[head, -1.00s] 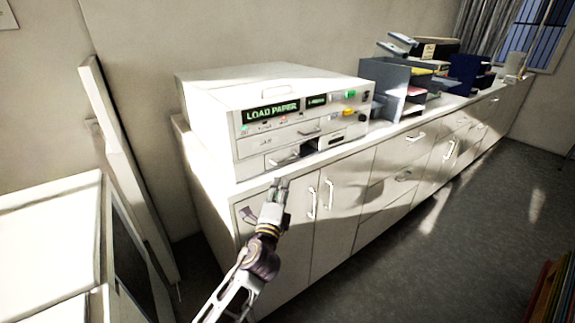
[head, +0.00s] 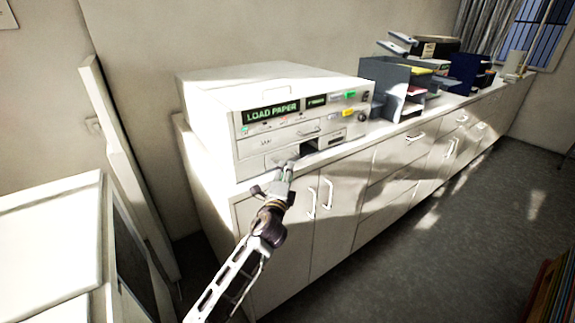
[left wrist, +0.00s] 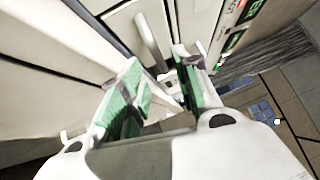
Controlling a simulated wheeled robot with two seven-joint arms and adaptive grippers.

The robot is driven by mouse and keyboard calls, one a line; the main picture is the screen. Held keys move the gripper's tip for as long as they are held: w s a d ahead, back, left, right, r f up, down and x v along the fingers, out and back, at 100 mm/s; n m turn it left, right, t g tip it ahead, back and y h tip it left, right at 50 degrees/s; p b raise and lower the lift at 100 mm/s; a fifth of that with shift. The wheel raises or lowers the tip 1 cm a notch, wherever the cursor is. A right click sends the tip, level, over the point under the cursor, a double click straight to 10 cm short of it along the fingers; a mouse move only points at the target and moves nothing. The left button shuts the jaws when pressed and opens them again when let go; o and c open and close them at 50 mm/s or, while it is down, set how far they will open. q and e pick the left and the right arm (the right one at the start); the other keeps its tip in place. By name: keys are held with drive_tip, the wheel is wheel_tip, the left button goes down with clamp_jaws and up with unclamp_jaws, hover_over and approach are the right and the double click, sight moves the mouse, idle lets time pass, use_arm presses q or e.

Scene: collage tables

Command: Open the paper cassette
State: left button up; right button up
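The white printer (head: 200,105) stands on the counter, its display reading LOAD PAPER. The paper cassette (head: 250,167) is the low drawer at the left of its front and looks shut. My left gripper (head: 286,167) is in front of the cassette's handle and hides part of it. In the left wrist view my left gripper (left wrist: 158,70) has its green-padded fingers apart, with a pale bar handle (left wrist: 150,42) showing between and beyond the tips. I cannot tell whether a finger touches it. My right gripper is in neither view.
A dark opening (head: 309,146) is in the printer front, right of the cassette. A grey paper sorter (head: 380,75) stands right of the printer. Cabinet doors with handles (head: 327,194) lie below the counter.

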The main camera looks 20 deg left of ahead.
use_arm(q)
drive_tip(key=shift+w+a+r, duration=0.1)
drive_tip(key=shift+w+r, duration=0.05)
drive_tip(key=shift+w, duration=0.85)
drive_tip(key=shift+w+a+r, duration=0.1)
drive_tip(key=shift+w, duration=0.9)
clamp_jaws()
